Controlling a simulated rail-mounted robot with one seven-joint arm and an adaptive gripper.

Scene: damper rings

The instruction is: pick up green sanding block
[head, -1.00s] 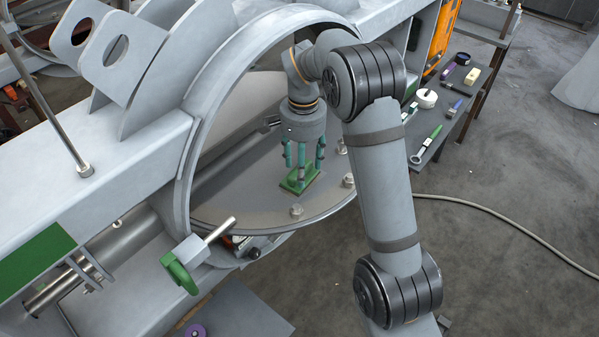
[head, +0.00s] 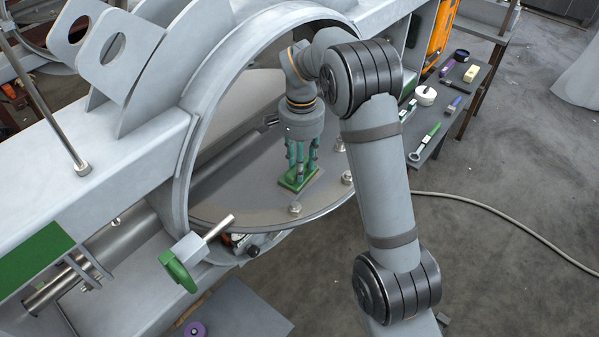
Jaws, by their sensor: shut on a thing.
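The green sanding block (head: 290,184) is a small flat green piece on the grey plate (head: 240,205) inside the large ring. My gripper (head: 299,176) comes down from above with its teal fingers around the block and is shut on it. The fingers hide part of the block. I cannot tell whether the block is touching the plate or slightly above it.
The ring (head: 186,150) curves around my arm at left and above. Bolts (head: 295,208) stand on the plate near the block. A green-handled clamp (head: 178,271) is at the lower front. A side table (head: 425,150) at right holds tools and a white roll (head: 426,95).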

